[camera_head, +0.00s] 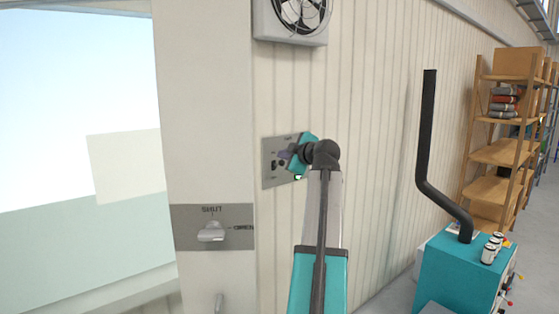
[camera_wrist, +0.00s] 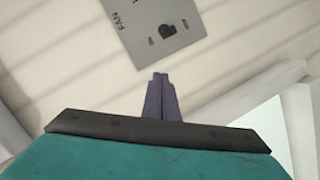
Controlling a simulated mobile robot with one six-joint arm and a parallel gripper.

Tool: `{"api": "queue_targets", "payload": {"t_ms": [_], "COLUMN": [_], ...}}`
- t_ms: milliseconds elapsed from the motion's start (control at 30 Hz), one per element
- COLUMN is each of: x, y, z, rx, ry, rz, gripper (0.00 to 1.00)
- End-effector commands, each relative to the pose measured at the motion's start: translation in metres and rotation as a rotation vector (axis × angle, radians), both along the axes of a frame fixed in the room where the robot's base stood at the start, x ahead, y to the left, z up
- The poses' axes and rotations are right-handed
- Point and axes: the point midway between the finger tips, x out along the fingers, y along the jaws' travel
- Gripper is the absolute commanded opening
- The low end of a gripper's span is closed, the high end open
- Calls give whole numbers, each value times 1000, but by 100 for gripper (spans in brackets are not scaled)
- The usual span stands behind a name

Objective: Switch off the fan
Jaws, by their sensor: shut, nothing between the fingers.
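The fan (camera_head: 298,14) is mounted high on the panelled wall, in a pale square housing cut off by the top edge of the head view. Below it a grey switch plate (camera_head: 269,173) is fixed to the wall, with dark controls on it. In the wrist view the plate (camera_wrist: 185,52) shows the word FAN and a dark switch (camera_wrist: 167,31). My gripper (camera_head: 284,155) is in front of the plate in the head view and covers part of it. In the wrist view its purple fingers (camera_wrist: 160,76) are together and empty, pointing towards the plate, with a gap in the picture between them and the switch.
Left of the plate, a pale post carries another grey plate (camera_head: 240,239) marked SHUT and OPEN with a light handle (camera_head: 211,232). A teal cabinet (camera_head: 455,278) with cans (camera_head: 489,251) and a wooden shelf (camera_head: 495,155) stand at right.

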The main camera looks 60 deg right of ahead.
Motion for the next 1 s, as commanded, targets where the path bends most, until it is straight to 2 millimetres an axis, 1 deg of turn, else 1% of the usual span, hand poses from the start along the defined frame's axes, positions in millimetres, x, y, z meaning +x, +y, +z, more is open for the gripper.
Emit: {"api": "queue_targets", "payload": {"t_ms": [267,467,667,1000], "x": [-6,-2,15,56], "y": [-6,-11,-21,-45], "z": [-1,-2,-5,-16], "rx": [2,3,3,4], "ry": [1,1,1,1], "rz": [-10,-12,-12,-13], "gripper": [0,0,0,0]}}
